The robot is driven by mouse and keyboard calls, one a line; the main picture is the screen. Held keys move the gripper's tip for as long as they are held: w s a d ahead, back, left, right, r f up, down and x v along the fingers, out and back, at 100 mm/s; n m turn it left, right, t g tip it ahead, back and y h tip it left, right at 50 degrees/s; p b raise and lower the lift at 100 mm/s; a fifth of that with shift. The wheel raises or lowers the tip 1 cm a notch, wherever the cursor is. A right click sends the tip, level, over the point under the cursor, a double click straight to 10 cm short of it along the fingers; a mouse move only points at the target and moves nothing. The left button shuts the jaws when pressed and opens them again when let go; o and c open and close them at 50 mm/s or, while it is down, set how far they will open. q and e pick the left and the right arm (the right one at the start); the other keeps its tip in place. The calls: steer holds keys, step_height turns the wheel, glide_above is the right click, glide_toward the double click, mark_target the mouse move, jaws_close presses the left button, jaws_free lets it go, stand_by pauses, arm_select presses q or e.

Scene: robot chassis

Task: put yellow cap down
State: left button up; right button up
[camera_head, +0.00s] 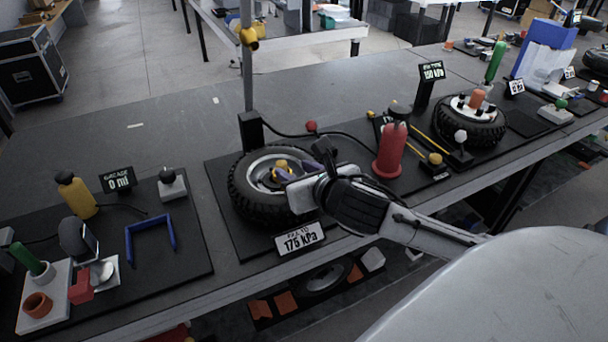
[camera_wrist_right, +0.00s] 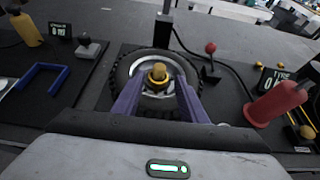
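A yellow cap (camera_head: 281,167) is at the hub of the left tire (camera_head: 243,191), which lies flat on a dark mat. In the right wrist view the cap (camera_wrist_right: 158,74) shows a round top over a wider yellow ring, at the middle of the wheel. My right gripper (camera_head: 296,171) is over this wheel, with its purple fingers beside the cap. In the wrist view the fingers of the right gripper (camera_wrist_right: 159,82) are spread to either side of the cap, with gaps showing. Contact between cap and hub is hard to make out. My left gripper is out of view.
A display reading 175 kPa (camera_head: 300,238) stands before the tire. A post (camera_head: 247,80) rises behind it. A red cylinder (camera_head: 391,151) and a red-knobbed lever (camera_head: 311,127) stand to the right. A blue frame (camera_head: 150,240) lies left. Bare bench lies behind.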

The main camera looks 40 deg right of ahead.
steer(key=shift+v, duration=2.2)
steer(key=shift+f, duration=0.1)
steer(key=s+a+f+m+g+y, duration=0.2)
steer(key=s+a+f+m+g, duration=0.25)
steer(key=s+f+m, duration=0.85)
steer(key=s+a+f+m+g+y, duration=0.1)
steer(key=s+a+f+m+g, duration=0.45)
steer(key=m, duration=1.25)
steer(key=w+a+f+t+y, duration=0.1)
steer(key=a+f+t, duration=0.4)
steer(key=f, duration=0.6)
steer(key=shift+w+a+f+t+y, duration=0.3)
steer(key=shift+a+f+t+y, duration=0.1)
steer(key=shift+t+y, duration=0.15)
